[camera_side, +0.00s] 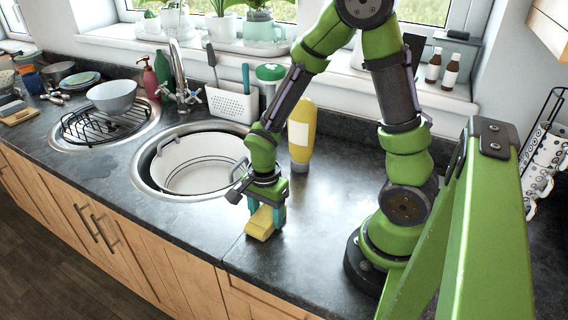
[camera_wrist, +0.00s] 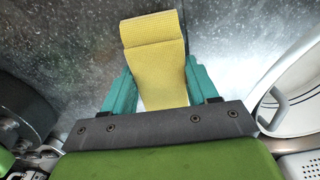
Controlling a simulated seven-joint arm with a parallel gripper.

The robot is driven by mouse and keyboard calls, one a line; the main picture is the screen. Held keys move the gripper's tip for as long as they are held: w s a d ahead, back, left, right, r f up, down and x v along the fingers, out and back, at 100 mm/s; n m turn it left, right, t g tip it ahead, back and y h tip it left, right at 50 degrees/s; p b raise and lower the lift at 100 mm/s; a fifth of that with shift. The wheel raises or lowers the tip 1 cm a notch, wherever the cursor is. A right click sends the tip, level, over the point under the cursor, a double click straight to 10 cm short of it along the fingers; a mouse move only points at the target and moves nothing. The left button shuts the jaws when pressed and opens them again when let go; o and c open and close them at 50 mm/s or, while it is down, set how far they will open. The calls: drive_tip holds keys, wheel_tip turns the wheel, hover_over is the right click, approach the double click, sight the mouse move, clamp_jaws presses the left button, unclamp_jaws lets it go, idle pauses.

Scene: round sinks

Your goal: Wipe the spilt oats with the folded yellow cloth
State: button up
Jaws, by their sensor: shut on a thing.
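The folded yellow cloth (camera_side: 261,224) is between the teal fingers of my gripper (camera_side: 267,217), low over the dark worktop to the right of the round sink with the white basin. In the wrist view the cloth (camera_wrist: 157,60) sticks out past the fingers, its folded end away from me. My gripper (camera_wrist: 164,92) is shut on it from both sides. I cannot tell whether the cloth touches the worktop. Small pale specks show on the worktop around the cloth in the wrist view, but I cannot tell whether they are spilt oats or the stone's pattern.
A white basin (camera_side: 200,176) sits in the near round sink. A yellow bottle (camera_side: 301,135) stands behind my gripper. A rack and grey bowl (camera_side: 112,97) are over the far sink. A white caddy (camera_side: 232,104) stands at the back. The front worktop (camera_side: 300,250) is clear.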

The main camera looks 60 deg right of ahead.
sight(245, 254)
drive_tip(key=shift+a, duration=5.05)
drive_tip(key=shift+d, duration=5)
drive_tip(key=shift+r, duration=4.1)
